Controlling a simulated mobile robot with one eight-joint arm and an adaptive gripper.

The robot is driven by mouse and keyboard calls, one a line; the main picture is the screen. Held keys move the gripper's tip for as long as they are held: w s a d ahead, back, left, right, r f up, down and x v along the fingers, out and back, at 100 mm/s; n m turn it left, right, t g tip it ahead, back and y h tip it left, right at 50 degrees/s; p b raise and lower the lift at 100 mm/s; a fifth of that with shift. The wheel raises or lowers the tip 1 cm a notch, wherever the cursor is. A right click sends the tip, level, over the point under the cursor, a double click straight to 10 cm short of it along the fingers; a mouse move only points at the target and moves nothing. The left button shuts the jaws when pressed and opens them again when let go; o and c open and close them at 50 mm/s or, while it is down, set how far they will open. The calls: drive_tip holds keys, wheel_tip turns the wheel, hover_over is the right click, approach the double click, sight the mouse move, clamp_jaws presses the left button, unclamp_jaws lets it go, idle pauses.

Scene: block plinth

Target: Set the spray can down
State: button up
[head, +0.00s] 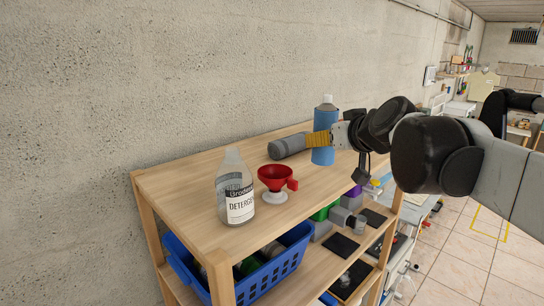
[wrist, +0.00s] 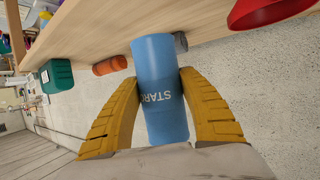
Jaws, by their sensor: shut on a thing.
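The spray can is a blue cylinder (head: 323,156) with a pale cap, upright at the back right of the wooden shelf unit's top board (head: 185,190). My gripper (head: 319,140) reaches it from the right, with yellow ribbed fingers across its middle. In the wrist view the can (wrist: 158,62) sits between both fingers (wrist: 160,100), which press on its sides; part of its white lettering shows. Its lower end is at or just above the board; I cannot tell whether it touches.
A grey cylinder (head: 288,147) lies just left of the can. A red funnel (head: 277,178) and a detergent bottle (head: 236,190) stand nearer the front left. A blue basket (head: 255,280) is on the lower shelf. Bare board lies between the funnel and can.

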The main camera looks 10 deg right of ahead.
drive_tip(key=w+f, duration=0.1)
drive_tip(key=f, duration=0.1)
drive_tip(key=w+a+f, duration=0.1)
drive_tip(key=f, duration=0.1)
drive_tip(key=w+a+f, duration=0.1)
drive_tip(key=f, duration=0.1)
drive_tip(key=shift+w+f+p, duration=0.15)
drive_tip(key=shift+w+p, duration=0.05)
drive_tip(key=shift+p, duration=0.2)
drive_tip(key=shift+s+f, duration=0.1)
drive_tip(key=o, duration=1.4)
